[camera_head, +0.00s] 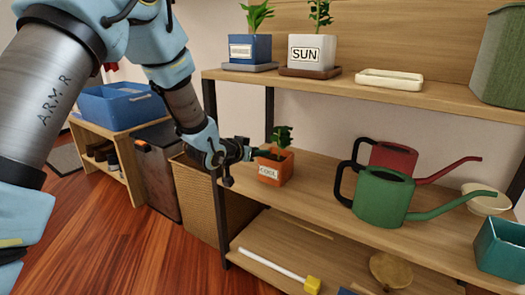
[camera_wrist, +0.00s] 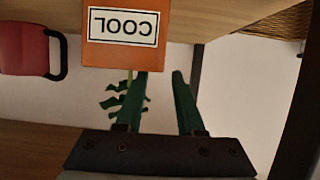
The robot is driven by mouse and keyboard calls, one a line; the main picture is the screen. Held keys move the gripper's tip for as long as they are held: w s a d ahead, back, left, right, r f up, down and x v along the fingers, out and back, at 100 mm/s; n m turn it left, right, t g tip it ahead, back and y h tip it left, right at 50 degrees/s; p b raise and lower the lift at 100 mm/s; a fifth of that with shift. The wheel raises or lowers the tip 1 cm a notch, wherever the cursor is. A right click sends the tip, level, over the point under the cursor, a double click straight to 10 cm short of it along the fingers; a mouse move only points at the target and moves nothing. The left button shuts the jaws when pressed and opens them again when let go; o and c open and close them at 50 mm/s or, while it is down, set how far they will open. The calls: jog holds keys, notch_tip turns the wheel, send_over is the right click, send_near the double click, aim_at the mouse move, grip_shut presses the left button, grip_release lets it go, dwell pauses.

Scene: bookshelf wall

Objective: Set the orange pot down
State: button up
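The orange pot (camera_head: 273,168) with a "COOL" label and a green plant (camera_head: 283,138) is upright at the left end of the middle shelf (camera_head: 325,188). Its base appears to rest on the board. My gripper (camera_head: 252,152) is at the pot's upper left side. In the wrist view the orange pot (camera_wrist: 125,52) shows upside down at the top. My gripper's two dark green fingers (camera_wrist: 162,74) are apart, with a clear gap between them. The left finger's tip is hidden behind the pot's rim; the right one is just beside the pot.
A green watering can (camera_head: 382,194) and a red one (camera_head: 393,158) stand right of the pot. Above, the upper shelf (camera_head: 430,100) holds a blue pot (camera_head: 250,48), a white "SUN" pot (camera_head: 313,51) and a tray (camera_head: 389,79). A dark shelf post (camera_head: 269,116) is close behind my gripper.

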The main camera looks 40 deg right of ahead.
jog(key=p+v, duration=0.2)
jog(key=v, duration=0.7)
jog(key=w+a+n+t+y, duration=0.2)
jog(key=w+a+n+y, duration=0.3)
jog(key=a, duration=0.8)
jog(key=w+a+n+t+y, duration=0.1)
jog(key=w+a+n+y, duration=0.15)
jog(key=w+a, duration=0.75)
jog(key=s+a+n+g+y, duration=0.2)
jog(key=s+a, duration=0.5)
jog(key=a, duration=0.5)
jog(key=s+a+n+g+y, duration=0.2)
jog(key=s+a, duration=0.6)
jog(key=a, duration=0.5)
jog(key=shift+s+a+n+g+y, duration=0.25)
jog(key=shift+n+y, duration=0.4)
jog(key=shift+n, duration=0.5)
notch_tip(320, 180, up, 34)
jog(key=p, duration=3.4)
